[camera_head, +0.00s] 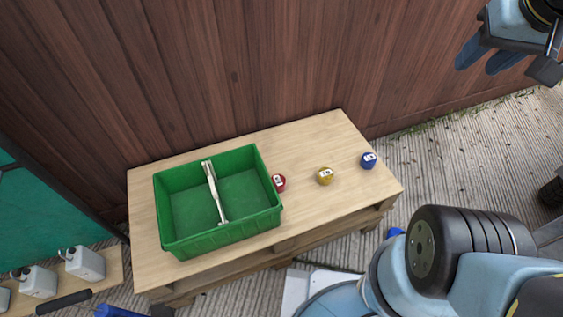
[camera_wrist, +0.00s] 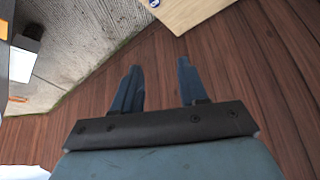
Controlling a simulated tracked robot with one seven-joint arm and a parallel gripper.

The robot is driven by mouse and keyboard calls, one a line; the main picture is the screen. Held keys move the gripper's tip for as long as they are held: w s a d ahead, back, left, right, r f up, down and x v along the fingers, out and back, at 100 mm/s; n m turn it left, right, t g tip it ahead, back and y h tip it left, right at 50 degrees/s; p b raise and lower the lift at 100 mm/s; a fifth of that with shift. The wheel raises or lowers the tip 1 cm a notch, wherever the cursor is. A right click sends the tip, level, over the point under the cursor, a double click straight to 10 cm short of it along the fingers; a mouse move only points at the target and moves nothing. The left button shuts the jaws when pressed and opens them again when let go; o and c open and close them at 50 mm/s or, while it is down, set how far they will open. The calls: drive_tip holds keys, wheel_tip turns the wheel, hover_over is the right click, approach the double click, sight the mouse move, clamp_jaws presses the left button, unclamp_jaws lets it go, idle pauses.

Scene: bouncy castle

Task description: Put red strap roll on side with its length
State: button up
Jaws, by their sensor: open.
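The red strap roll (camera_head: 279,182) sits on the wooden table (camera_head: 330,140), close beside the right wall of the green crate (camera_head: 222,238). A yellow roll (camera_head: 325,176) and a blue roll (camera_head: 368,160) stand apart to its right on the table. The crate has a pale divider bar across its middle and looks empty on both sides. My gripper (camera_head: 487,58) is at the upper right, high and away from the table. In the wrist view, my gripper (camera_wrist: 160,88) has its two fingers apart with nothing between them. The red roll is not in the wrist view.
A brown plank wall (camera_head: 230,70) runs behind the table. White canisters (camera_head: 85,263) stand on a low wooden shelf at the lower left. The table's right part beyond the crate is clear apart from the rolls. Ribbed ground (camera_head: 440,150) lies to the right.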

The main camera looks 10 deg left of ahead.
drive_tip(key=shift+w+d, duration=0.1)
drive_tip(key=shift+w, duration=0.05)
drive_tip(key=o, duration=0.3)
drive_tip(key=shift+w, duration=0.25)
drive_tip(key=o, duration=0.4)
drive_tip(key=shift+n, duration=0.5)
drive_tip(key=w+a+f, duration=0.1)
drive_tip(key=w, duration=0.1)
drive_tip(key=w+a+f, duration=0.1)
drive_tip(key=w, duration=0.2)
drive_tip(key=w+a+f, duration=0.1)
drive_tip(key=w, duration=0.1)
drive_tip(key=shift+w+f, duration=0.1)
drive_tip(key=shift+w, duration=0.05)
drive_tip(key=shift+c, duration=0.2)
drive_tip(key=w+a+f+n+y, duration=0.1)
drive_tip(key=w+a+f+n, duration=0.1)
drive_tip(key=w+a+f, duration=0.7)
drive_tip(key=w+a+f+n+y, duration=0.1)
drive_tip(key=w+a+f, duration=0.5)
drive_tip(key=f, duration=0.5)
drive_tip(key=n+g+y, duration=0.1)
drive_tip(key=n+g, duration=0.1)
drive_tip(key=n, duration=0.2)
approach(279, 181)
drive_tip(key=shift+x, duration=5.8)
